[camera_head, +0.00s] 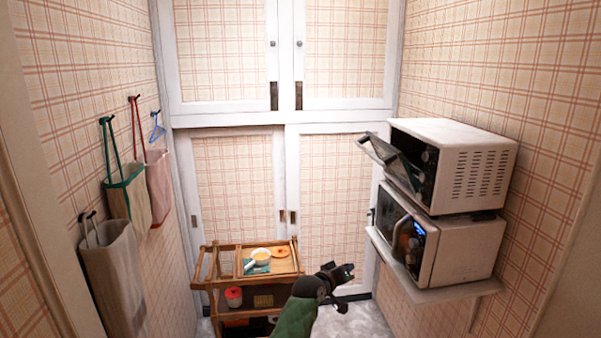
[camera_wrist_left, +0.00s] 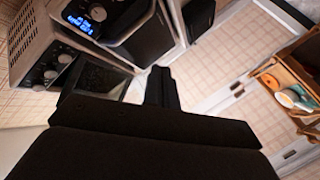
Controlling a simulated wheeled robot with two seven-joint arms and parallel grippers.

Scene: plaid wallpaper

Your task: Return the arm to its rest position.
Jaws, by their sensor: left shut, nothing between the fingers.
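My left gripper (camera_head: 347,271) is in the lower middle of the head view, on my dark and green arm. It is shut and empty, in the open space between the wooden cart (camera_head: 203,284) and the microwaves. In the left wrist view its dark fingers (camera_wrist_left: 162,86) point up the picture, with nothing between them. My right gripper is not in either view.
At right, an upper microwave (camera_head: 470,165) with its door (camera_head: 392,160) hanging open sits on a lower one (camera_head: 465,250), on a wall shelf (camera_head: 440,294). The cart holds a yellow-white pan (camera_head: 261,254). Bags (camera_head: 113,275) hang at left. Cupboards (camera_head: 235,180) close the back.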

